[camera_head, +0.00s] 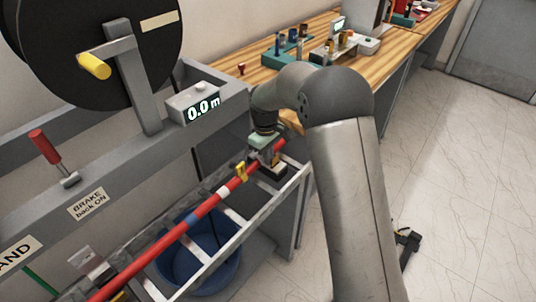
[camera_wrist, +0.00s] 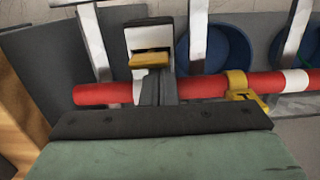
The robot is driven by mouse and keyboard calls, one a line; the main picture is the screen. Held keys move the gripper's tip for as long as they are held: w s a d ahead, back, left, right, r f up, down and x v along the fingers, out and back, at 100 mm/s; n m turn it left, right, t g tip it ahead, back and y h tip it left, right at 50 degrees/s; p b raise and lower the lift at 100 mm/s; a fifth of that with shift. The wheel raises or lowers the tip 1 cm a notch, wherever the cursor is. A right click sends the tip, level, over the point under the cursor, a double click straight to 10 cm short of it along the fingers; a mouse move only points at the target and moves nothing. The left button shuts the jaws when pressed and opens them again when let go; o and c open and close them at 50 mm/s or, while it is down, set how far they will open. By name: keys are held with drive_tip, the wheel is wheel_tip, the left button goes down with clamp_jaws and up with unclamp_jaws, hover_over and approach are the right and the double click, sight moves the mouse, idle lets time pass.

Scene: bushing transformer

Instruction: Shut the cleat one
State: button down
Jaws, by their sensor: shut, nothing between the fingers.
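A red cable (camera_head: 205,208) with white and blue bands runs diagonally along the metal frame. It also crosses the wrist view (camera_wrist: 95,94). A black-and-white block with a yellow tab (camera_wrist: 148,58), which looks like a cleat, is beside the cable in the wrist view. My gripper (camera_wrist: 157,90) is shut and empty, its fingers over the cable and close to the yellow tab. Contact cannot be told. A smaller yellow clip (camera_wrist: 238,84) sits around the cable to the right; it also shows in the head view (camera_head: 241,171). No number is readable on either. My gripper (camera_head: 264,158) partly hides the block in the head view.
A blue bin (camera_head: 200,255) stands beneath the frame rails (camera_head: 225,262). A large black reel (camera_head: 95,45), a 0.0 m display (camera_head: 200,107) and a red-handled brake lever (camera_head: 50,155) are at left. A wooden bench (camera_head: 300,45) is behind; open floor lies right.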

wheel_tip(320, 180, up, 14)
drive_tip(key=p, duration=0.1)
drive_tip(key=s+d+r+m, duration=0.2)
drive_tip(key=s+d+m, duration=0.1)
drive_tip(key=s+d, duration=0.4)
drive_tip(key=s+d+r+m, duration=0.15)
drive_tip(key=s+d, duration=0.25)
drive_tip(key=s, duration=0.5)
drive_tip(key=s+d+f+m, duration=0.2)
drive_tip(key=s, duration=0.6)
drive_tip(key=s+d+f+m, duration=0.3)
drive_tip(key=s, duration=0.5)
drive_tip(key=shift+s+d+m+t+y, duration=0.15)
drive_tip(key=shift+s+m+t+y, duration=0.15)
drive_tip(key=shift+m+t, duration=0.1)
